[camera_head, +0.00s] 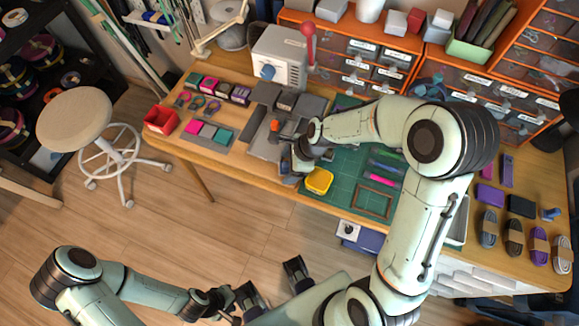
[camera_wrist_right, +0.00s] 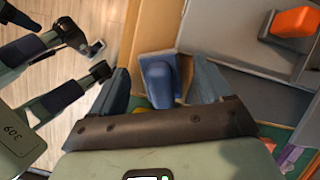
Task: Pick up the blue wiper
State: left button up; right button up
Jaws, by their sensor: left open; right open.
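A blue object, which looks like the blue wiper (camera_wrist_right: 158,78), stands between the two fingers of my right gripper (camera_wrist_right: 163,92) in the right wrist view. Gaps show on both sides of it, so the fingers appear apart from it. In the head view my right gripper (camera_head: 294,170) is over the front edge of the workbench, left of a yellow container (camera_head: 318,181); there the wiper is mostly hidden by the gripper and cannot be made out clearly. My left gripper (camera_head: 224,303) is open and empty, low over the floor in front of the bench.
A grey device with an orange part (camera_head: 275,125) sits just behind my right gripper. A green cutting mat (camera_head: 345,194) with a wooden frame (camera_head: 373,201) lies to the right. A red bin (camera_head: 160,120) is at the bench's left end. A stool (camera_head: 75,118) stands left of it.

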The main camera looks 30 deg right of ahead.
jog(key=c, duration=1.2)
